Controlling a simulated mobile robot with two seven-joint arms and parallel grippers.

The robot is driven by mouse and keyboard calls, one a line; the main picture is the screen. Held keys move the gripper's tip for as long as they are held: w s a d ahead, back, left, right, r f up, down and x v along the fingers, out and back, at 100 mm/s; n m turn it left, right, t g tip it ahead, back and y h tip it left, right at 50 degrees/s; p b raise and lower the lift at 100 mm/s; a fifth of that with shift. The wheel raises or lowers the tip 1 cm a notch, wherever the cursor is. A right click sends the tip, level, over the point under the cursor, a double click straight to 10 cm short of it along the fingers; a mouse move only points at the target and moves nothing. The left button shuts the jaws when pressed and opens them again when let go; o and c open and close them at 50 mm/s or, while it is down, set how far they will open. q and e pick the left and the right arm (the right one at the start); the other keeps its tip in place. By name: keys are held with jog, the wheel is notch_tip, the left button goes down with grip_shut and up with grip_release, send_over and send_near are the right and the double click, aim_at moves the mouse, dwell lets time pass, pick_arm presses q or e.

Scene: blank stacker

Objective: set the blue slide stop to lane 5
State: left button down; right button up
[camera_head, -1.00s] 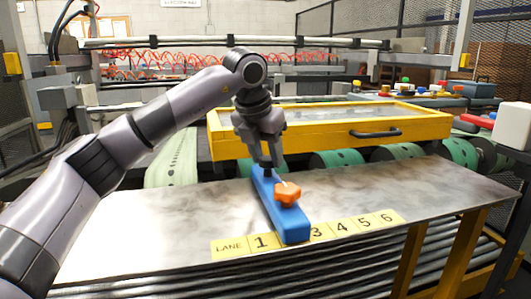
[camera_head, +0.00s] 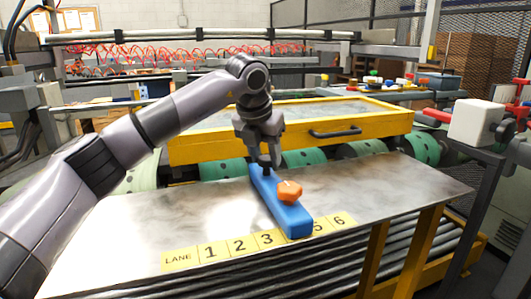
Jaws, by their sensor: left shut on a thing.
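The blue slide stop (camera_head: 277,203) lies across the metal plate, with an orange knob (camera_head: 289,190) on top near its front end. Its front end covers lane 4 on the yellow lane strip (camera_head: 225,246). Lanes 1, 2, 3 and 6 show, and 5 is partly hidden by the stop's right side. My left gripper (camera_head: 268,162) is shut on the far end of the blue stop, at a dark post there; the exact contact is small in view. My right gripper is not in view.
The metal plate (camera_head: 375,188) is bare to the right of the stop. A yellow-framed guard with a black handle (camera_head: 335,132) stands behind it, above green rollers (camera_head: 300,159). A white box (camera_head: 476,122) is at the right. Black rollers lie below the plate's front edge.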

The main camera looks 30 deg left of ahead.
pick_arm(q)
jog(key=shift+r, duration=0.1)
jog(key=c, duration=0.6)
grip_release()
jog(key=shift+a, duration=0.1)
jog(key=shift+c, duration=0.2)
jog(key=v, duration=0.7)
jog(key=shift+b, duration=0.4)
jog(key=shift+s, duration=0.1)
